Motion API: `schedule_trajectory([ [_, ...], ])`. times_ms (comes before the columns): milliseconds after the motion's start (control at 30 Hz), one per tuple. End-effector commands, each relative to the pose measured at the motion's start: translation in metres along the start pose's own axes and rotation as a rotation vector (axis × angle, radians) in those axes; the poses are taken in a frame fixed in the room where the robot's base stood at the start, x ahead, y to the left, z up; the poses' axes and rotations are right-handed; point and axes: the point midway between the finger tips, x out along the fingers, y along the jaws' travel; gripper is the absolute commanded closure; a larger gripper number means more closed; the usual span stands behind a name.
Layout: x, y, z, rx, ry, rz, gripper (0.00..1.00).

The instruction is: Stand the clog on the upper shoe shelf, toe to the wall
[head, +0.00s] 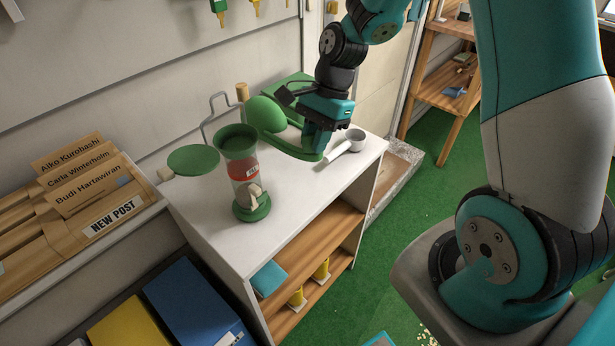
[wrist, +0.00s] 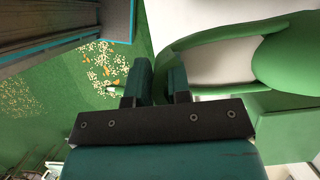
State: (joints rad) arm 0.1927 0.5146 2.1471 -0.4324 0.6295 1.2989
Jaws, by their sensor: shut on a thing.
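The green clog (head: 267,117) is over the white cabinet top, its rounded toe toward the wall at upper left and its heel toward the front edge. My gripper (head: 316,150) points down and is shut on the heel end. I cannot tell whether the sole touches the top. In the wrist view, my gripper's two fingers (wrist: 160,82) are at the clog's rim, and the green clog (wrist: 215,34) with its pale insole extends to the right. No shelf is clearly marked as the shoe shelf; the cabinet has a wooden upper shelf (head: 318,231) below its top.
A clear-bodied feeder (head: 243,172), a green lid (head: 193,159) and a scoop (head: 346,145) stand near the clog. Yellow objects (head: 297,297) and a teal item (head: 268,278) are lower in the cabinet. A wooden rack (head: 440,98) stands at back right. Green floor (head: 405,215) is open between.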

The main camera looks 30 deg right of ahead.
Motion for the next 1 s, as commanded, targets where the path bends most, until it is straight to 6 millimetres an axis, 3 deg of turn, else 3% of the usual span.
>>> schedule_trajectory([
  [100, 0.033, 0.001, -0.012, 0.002, -0.004, 0.007, 1.0],
  [300, 0.071, 0.0, -0.027, -0.003, -0.001, 0.004, 1.0],
  [700, 0.113, 0.0, -0.045, -0.004, 0.0, 0.003, 1.0],
  [1000, 0.117, -0.001, -0.046, -0.005, 0.001, 0.001, 1.0],
])
